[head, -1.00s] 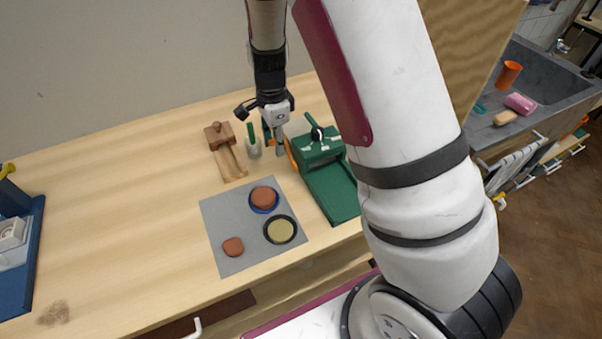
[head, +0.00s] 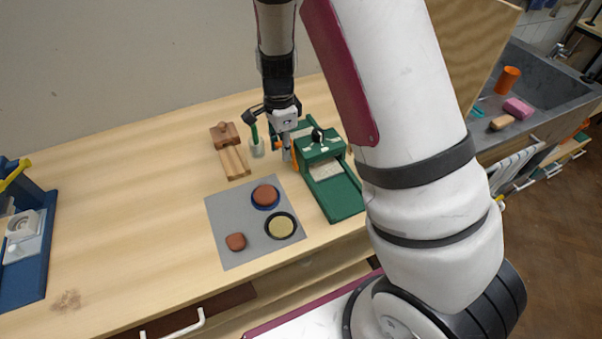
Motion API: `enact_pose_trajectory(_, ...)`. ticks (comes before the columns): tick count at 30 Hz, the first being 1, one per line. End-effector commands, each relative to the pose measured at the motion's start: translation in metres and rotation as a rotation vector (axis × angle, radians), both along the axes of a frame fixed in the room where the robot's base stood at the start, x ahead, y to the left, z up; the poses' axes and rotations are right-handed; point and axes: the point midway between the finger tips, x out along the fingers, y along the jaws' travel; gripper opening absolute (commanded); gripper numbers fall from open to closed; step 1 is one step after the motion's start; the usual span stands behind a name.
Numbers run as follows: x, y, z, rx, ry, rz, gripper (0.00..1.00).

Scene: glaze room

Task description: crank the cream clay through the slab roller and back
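The green slab roller (head: 322,147) stands on the wooden bench, with its green bed (head: 343,201) reaching toward the front edge. A pale cream slab, seemingly the cream clay (head: 326,170), lies on the bed just in front of the roller housing. An orange part (head: 294,157), which looks like the crank, shows at the roller's left side. My gripper (head: 287,152) points down right beside this orange part. Its fingertips are small and partly hidden, so I cannot tell whether they are closed on it.
A grey mat (head: 225,214) holds a blue dish, a black-rimmed dish and a brown lump. The left bench is mostly clear up to a blue stand (head: 28,270).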

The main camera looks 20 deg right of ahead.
Motion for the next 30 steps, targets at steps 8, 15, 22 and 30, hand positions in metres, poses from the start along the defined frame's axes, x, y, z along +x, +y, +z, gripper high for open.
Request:
enact_pose_trajectory(8, -0.013, 0.0, 0.004, 0.0, 0.002, -0.001, 0.27)
enact_pose_trajectory(15, -0.012, 0.0, 0.004, 0.0, 0.001, 0.0, 0.27)
enact_pose_trajectory(22, -0.021, 0.0, 0.004, 0.0, 0.002, -0.001, 0.27)
enact_pose_trajectory(30, -0.038, 0.0, 0.004, 0.0, 0.003, -0.001, 0.27)
